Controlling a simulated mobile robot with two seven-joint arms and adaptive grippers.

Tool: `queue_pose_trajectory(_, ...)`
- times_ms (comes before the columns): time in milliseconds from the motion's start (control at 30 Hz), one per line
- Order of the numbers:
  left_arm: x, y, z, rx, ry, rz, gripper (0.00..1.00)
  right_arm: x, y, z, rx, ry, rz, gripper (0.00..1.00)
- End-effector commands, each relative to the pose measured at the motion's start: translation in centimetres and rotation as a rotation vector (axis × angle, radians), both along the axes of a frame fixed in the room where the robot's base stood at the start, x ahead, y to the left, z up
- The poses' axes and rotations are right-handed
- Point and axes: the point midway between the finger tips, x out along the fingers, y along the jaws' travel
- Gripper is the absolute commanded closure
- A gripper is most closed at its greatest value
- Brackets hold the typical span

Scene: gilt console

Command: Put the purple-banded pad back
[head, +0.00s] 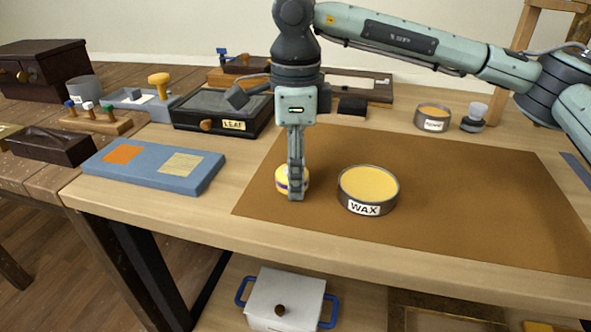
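The purple-banded pad (282,180) is a small round yellow pad with a purple stripe around its side, at the left part of the brown mat (470,205). My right gripper (296,196) points straight down at the pad, and its fingers cover the pad's middle. The fingers show edge-on, one in front of the other, so I cannot tell whether they are closed on the pad. I also cannot tell whether the pad touches the mat. My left gripper is out of view.
An open wax tin (368,190) stands close to the right of the pad. A blue board (150,173) with orange and cream patches lies to the left. The black leaf box (222,112) is behind. A second tin (432,118) stands farther back. The mat's right side is clear.

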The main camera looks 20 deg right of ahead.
Motion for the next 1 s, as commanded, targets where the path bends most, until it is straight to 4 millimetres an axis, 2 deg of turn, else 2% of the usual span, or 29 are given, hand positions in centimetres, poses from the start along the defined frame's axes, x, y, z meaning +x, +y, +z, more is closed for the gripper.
queue_pose_trajectory(33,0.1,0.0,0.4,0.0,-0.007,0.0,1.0,0.0,0.0,0.0,0.0,0.0,0.0,0.47)
queue_pose_trajectory(133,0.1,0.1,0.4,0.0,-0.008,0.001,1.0,0.0,0.0,0.0,0.0,0.0,0.0,0.35)
queue_pose_trajectory(500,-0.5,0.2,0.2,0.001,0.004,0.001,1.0,0.0,0.0,0.4,0.0,0.0,0.0,0.35)
queue_pose_trajectory(567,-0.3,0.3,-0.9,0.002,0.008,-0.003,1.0,0.1,0.0,0.8,0.0,-0.002,0.0,0.35)
queue_pose_trajectory(1000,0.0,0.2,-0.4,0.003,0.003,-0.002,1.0,0.1,0.1,9.7,0.001,-0.003,0.001,0.35)
